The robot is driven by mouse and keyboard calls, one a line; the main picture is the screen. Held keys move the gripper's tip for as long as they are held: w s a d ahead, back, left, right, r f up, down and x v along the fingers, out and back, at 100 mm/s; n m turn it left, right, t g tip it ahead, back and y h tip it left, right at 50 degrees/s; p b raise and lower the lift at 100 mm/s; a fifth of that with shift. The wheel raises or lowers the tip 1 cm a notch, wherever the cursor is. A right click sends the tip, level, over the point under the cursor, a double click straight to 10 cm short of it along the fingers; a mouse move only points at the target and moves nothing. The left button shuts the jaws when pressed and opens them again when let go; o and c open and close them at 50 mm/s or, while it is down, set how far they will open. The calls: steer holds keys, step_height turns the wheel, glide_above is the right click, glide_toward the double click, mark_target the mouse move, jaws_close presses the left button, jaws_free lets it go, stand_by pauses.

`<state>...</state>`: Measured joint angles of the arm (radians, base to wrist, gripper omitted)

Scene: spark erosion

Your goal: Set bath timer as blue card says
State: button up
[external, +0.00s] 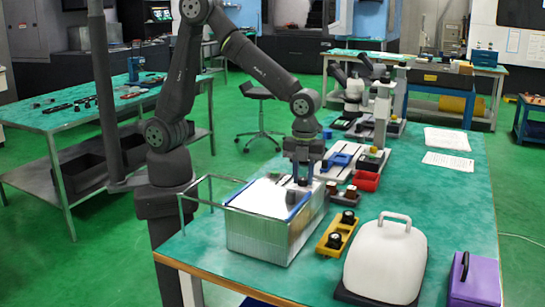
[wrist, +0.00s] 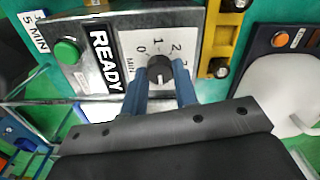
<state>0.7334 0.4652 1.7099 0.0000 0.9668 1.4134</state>
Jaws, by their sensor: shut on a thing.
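The bath is a metal box (external: 262,238) at the near left of the green bench. In the wrist view its panel shows a green button (wrist: 66,52), a READY label (wrist: 105,58) and a white dial plate (wrist: 132,42) marked MIN, with 0, 1, 2 and a partly covered further number. My gripper (wrist: 160,82) is shut on the black timer knob (wrist: 159,68), one blue finger on each side. The knob's exact pointer direction is hard to read. A card or label (wrist: 35,32) reading "5 MIN" is partly cut off at upper left. In the external view my gripper (external: 302,182) is at the bath's top.
A yellow holder with black parts (external: 337,232) and a white domed cover with a handle (external: 386,258) stand to the right of the bath. A purple box (external: 474,280) is at the near right corner. A red tray (external: 365,181) lies behind. A wire frame (external: 200,203) extends left of the bath.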

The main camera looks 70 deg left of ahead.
mark_target(303, 178)
steer(key=shift+m, duration=0.3)
steer(key=o, duration=1)
steer(key=shift+r, duration=0.1)
step_height(303, 178, up, 17)
steer(key=shift+r, duration=0.15)
stand_by(0.4)
step_height(303, 178, down, 18)
steer(key=shift+r, duration=0.2)
stand_by(0.3)
steer(key=shift+r, duration=0.1)
